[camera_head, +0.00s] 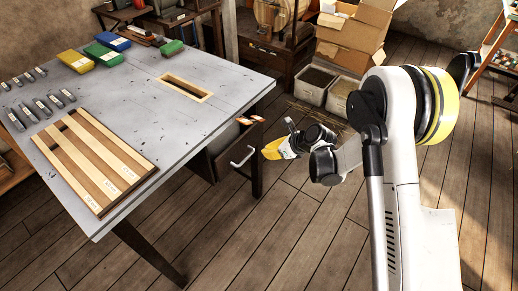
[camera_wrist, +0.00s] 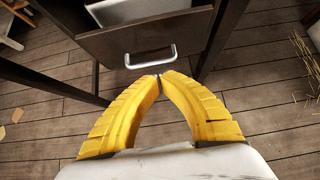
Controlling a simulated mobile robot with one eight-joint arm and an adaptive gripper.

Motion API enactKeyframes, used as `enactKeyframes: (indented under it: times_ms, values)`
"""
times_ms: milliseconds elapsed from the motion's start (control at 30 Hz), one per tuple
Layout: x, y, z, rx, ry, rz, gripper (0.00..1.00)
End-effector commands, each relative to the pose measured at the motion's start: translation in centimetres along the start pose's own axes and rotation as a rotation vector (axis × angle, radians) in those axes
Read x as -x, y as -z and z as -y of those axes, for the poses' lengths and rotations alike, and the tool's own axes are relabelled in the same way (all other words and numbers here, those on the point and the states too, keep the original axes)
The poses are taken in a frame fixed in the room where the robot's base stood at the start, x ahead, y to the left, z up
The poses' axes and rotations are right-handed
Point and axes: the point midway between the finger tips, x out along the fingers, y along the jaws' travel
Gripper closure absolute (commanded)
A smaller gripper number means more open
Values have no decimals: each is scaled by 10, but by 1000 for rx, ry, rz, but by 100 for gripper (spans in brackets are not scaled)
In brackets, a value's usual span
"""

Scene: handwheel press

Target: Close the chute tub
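The chute tub is a dark brown drawer-like box under the grey table, and its front (camera_head: 237,163) stands out past the table's right edge. Its open top and pale inside show in the wrist view, above the brown front panel (camera_wrist: 125,42). A pale metal bar handle (camera_head: 242,156) is on that front; it also shows in the wrist view (camera_wrist: 151,58). My gripper (camera_head: 268,151) has yellow fingers and is in front of the handle, to its right. In the wrist view the fingertips (camera_wrist: 159,76) meet just below the handle, with nothing visible between them.
The table (camera_head: 130,75) has a wood-framed slot (camera_head: 186,88) above the tub. Striped boards (camera_head: 95,160), coloured blocks and small grey pieces lie on it. A dark table leg (camera_wrist: 220,40) is right of the tub. Crates (camera_head: 315,85) and cardboard boxes stand behind; floor in front is clear.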

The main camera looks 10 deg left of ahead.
Motion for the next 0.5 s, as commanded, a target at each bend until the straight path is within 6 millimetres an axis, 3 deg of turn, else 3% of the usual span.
enactKeyframes:
  times_ms: [400, 500]
  values:
    - [-91, 3, 0, 2, -2, -2, 100]
    - [-100, -11, 0, 2, -1, -2, 100]
